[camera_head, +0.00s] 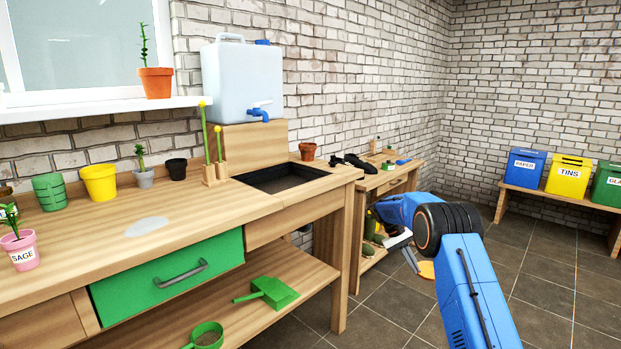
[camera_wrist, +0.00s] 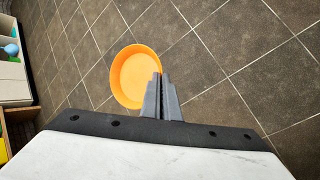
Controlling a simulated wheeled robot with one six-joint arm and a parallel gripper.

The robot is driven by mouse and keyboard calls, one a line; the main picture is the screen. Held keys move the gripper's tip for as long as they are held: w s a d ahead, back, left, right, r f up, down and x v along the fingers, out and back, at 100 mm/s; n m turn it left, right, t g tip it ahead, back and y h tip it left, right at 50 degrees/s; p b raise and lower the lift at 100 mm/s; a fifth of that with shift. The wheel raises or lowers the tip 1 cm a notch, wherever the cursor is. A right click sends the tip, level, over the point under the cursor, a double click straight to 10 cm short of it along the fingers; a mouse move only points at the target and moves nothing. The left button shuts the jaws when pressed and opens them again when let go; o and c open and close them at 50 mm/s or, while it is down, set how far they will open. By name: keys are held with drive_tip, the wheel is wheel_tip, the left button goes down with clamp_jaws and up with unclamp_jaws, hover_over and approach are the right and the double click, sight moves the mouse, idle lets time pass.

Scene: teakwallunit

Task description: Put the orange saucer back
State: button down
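The orange saucer (camera_wrist: 130,76) is round and shallow, with a raised rim, and shows in the wrist view just left of the fingertips. My gripper (camera_wrist: 161,78) has its two fingers almost together on the saucer's right rim and appears shut on it. In the head view my gripper (camera_head: 413,262) points down in front of the floor, past the right end of the bench. The orange saucer (camera_head: 427,270) shows at its fingertips, partly hidden by my blue arm.
A wooden potting bench (camera_head: 150,222) with a green drawer (camera_head: 170,278) fills the left. A lower side table (camera_head: 392,178) with small items stands beyond it. Recycling bins (camera_head: 568,175) stand on a bench at the far right. The tiled floor (camera_head: 545,270) between is clear.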

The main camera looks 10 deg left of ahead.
drive_tip(key=s+f, duration=2.2)
drive_tip(key=f, duration=0.1)
drive_tip(key=shift+s+f, duration=0.25)
drive_tip(key=shift+s, duration=0.05)
drive_tip(key=shift+a, duration=0.1)
